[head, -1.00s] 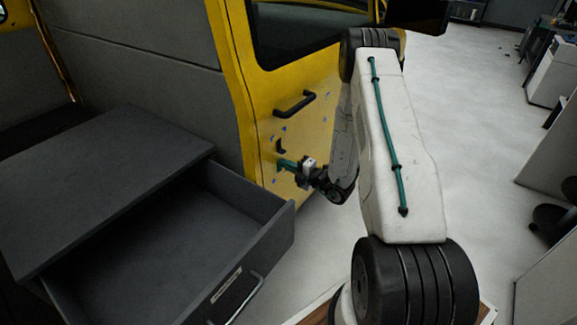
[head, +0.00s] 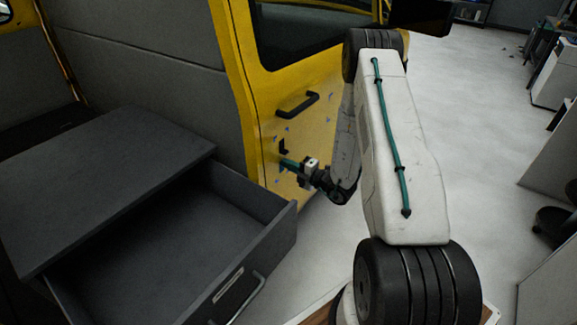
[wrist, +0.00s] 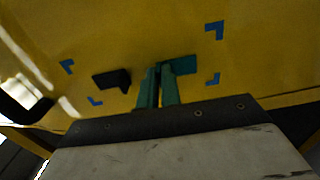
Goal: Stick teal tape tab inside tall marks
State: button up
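The yellow door panel (wrist: 150,35) fills most of the wrist view. Blue corner marks show on it: an upper left mark (wrist: 67,66), a lower left mark (wrist: 95,101), an upper right mark (wrist: 215,29) and a lower right mark (wrist: 214,79). My gripper (wrist: 158,72) has teal fingers, close together in front of the panel. The teal tape tab (wrist: 184,66) sticks out rightward from the fingertips, between the left and right marks. I cannot tell whether it touches the panel. In the head view my gripper (head: 286,162) is at the door's lower part; the tab is not distinct there.
A black hook-like piece (wrist: 112,80) stands on the panel just left of the fingers. A black door handle (head: 297,104) is above. An open grey drawer (head: 250,240) juts out left of my arm. Open floor lies to the right.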

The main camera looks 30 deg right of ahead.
jog(key=o, duration=0.4)
jog(key=v, duration=0.7)
jog(key=shift+s+d, duration=0.1)
jog(key=shift+s, duration=0.2)
